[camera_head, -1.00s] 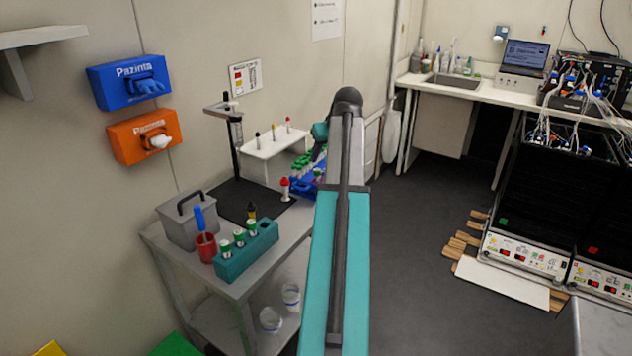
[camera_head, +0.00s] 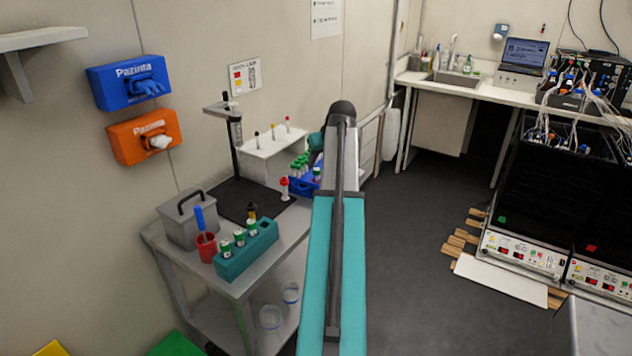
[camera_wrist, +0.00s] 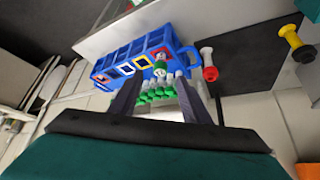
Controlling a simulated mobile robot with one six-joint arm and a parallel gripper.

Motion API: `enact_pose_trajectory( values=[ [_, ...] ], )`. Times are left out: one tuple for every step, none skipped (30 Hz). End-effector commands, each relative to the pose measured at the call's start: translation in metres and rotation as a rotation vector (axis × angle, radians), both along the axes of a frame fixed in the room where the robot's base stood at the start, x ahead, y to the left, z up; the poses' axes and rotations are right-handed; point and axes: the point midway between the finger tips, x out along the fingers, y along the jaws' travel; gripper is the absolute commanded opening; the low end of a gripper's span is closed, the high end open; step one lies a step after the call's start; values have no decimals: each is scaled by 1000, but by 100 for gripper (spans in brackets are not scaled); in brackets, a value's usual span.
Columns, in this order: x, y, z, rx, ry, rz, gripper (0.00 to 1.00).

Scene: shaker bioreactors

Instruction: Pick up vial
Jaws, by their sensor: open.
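A blue rack (camera_head: 297,186) with several green-capped vials (camera_head: 300,162) stands at the far right end of the cart, partly hidden behind my arm. In the wrist view the blue rack (camera_wrist: 108,66) is tilted across the picture. My gripper (camera_wrist: 160,80) is open, its two dark fingers pointing towards the rack. Several green-capped vials (camera_wrist: 158,95) show between the fingers, and one vial (camera_wrist: 161,67) stands near the fingertips. I cannot tell whether the fingers touch any vial. My gripper is hidden in the head view.
A teal rack (camera_head: 236,268) with several green-capped vials sits at the cart's near edge, beside a red cup (camera_head: 206,248) and grey box (camera_head: 178,228). A red-and-white vial (camera_head: 285,189) stands beside the blue rack.

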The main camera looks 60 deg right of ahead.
Motion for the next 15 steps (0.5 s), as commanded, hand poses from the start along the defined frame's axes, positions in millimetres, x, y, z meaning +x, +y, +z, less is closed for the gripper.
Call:
enact_pose_trajectory(
  values=[
    [2, -1, -2, 1, 0, 1, 43],
    [3, -1, -3, 1, 0, 1, 43],
    [4, -2, -5, 1, 1, 1, 43],
    [5, -3, -8, 1, 1, 1, 43],
    [6, -4, -10, 1, 1, 1, 43],
    [8, -5, -13, 1, 1, 1, 43],
    [9, -5, -16, 1, 1, 1, 43],
    [10, -6, -18, 1, 1, 1, 43],
    [12, -7, -21, 1, 1, 1, 43],
    [13, -8, -24, 1, 1, 1, 43],
    [15, -9, -27, 1, 1, 1, 43],
    [16, -10, -30, 1, 1, 1, 43],
    [17, -11, -32, 1, 1, 1, 43],
    [18, -12, -34, 1, 1, 1, 43],
    [19, -13, -36, 0, 0, 1, 43]
  ],
)
